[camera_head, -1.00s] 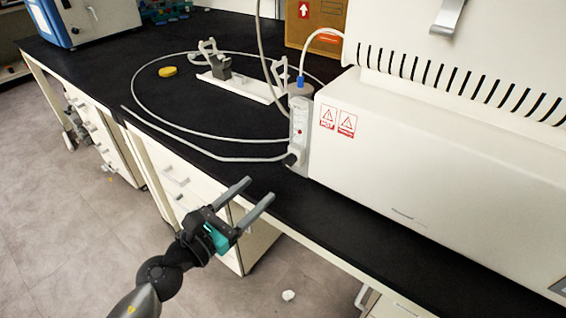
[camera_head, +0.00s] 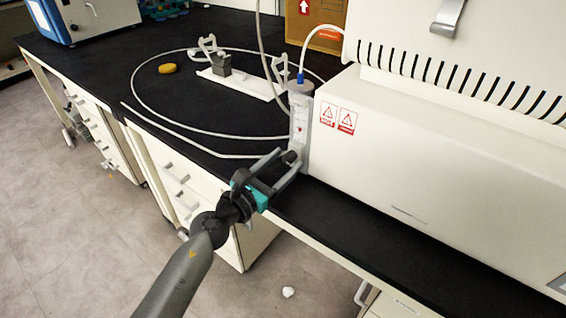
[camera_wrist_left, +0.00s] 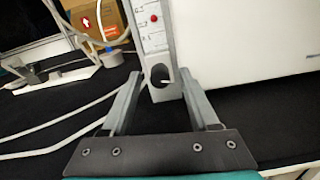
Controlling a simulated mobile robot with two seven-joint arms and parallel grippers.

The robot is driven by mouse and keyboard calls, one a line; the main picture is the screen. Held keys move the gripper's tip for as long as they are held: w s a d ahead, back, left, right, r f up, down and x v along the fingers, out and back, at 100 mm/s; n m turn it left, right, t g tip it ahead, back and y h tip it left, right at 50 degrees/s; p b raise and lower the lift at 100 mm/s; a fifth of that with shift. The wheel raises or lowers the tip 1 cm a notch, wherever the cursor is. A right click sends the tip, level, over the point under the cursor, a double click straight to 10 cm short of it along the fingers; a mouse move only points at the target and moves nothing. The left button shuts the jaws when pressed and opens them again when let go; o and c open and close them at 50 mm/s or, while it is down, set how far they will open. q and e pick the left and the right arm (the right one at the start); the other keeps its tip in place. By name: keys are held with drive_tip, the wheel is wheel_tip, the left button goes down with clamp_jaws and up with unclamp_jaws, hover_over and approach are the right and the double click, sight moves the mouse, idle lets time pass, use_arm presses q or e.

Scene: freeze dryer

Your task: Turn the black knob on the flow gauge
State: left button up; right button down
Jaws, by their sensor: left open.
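The flow gauge (camera_head: 299,118) is a slim grey-white upright unit with a blue fitting on top, at the left end of the large white machine. It also shows in the left wrist view (camera_wrist_left: 152,32). Its black knob (camera_head: 289,157) is low on the front face; in the left wrist view the knob (camera_wrist_left: 160,75) is a dark round shape between the finger ends. My left gripper (camera_head: 288,160) is open, with one finger on each side of the knob. I cannot tell whether the fingers touch it. My right gripper is not in view.
The white machine (camera_head: 430,170) fills the right side of the black bench (camera_head: 180,100). Pale tubing (camera_head: 160,122) loops over the bench left of the gauge. A white stand (camera_head: 240,84) and a yellow object (camera_head: 167,68) lie further back. Drawers (camera_head: 175,185) are below.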

use_arm(q)
clamp_jaws()
idle(0.4)
drive_tip(key=shift+n, duration=0.3)
